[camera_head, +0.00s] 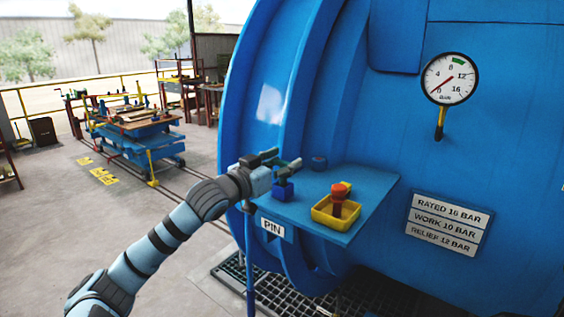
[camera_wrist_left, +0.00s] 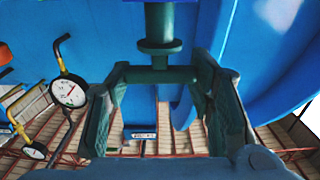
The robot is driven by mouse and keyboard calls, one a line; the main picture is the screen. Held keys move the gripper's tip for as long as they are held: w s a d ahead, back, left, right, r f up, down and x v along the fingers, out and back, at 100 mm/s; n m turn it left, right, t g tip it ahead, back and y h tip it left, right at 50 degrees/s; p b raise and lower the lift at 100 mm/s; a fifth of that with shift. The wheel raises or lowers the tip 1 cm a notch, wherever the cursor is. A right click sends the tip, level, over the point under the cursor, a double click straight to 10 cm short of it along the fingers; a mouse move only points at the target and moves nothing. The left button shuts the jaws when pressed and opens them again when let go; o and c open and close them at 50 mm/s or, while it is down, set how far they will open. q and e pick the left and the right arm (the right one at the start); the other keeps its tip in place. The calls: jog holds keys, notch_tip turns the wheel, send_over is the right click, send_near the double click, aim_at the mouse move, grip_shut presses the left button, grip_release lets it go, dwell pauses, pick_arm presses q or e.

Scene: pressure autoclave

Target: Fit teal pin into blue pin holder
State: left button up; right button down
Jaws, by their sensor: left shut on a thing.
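My left gripper (camera_head: 280,163) is over the left part of the blue shelf and is shut on the teal pin. In the left wrist view the dark teal pin (camera_wrist_left: 160,28) has a round flange, and its crossbar sits between the two fingers. Its far end runs out of that view. The small blue pin holder (camera_head: 283,191) stands on the shelf directly below the gripper in the head view. The fingers hide most of the pin there, so I cannot tell whether its end is inside the holder or above it. My right gripper is not in view.
The blue shelf (camera_head: 372,184) carries a yellow tray (camera_head: 323,217) with a red-orange knobbed object (camera_head: 338,199), and a small blue round piece (camera_head: 319,161) behind. A PIN label (camera_head: 273,229) is on its front. The big blue vessel (camera_head: 340,90) rises close behind.

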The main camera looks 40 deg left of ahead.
aim_at(282, 162)
pick_arm(q)
jog(key=shift+f+b, duration=0.6)
jog(key=shift+f, duration=0.3)
jog(key=o, duration=1.3)
jog(key=shift+r, duration=0.1)
jog(key=shift+r, duration=0.1)
notch_tip(282, 162, up, 10)
jog(key=shift+d+f, duration=0.1)
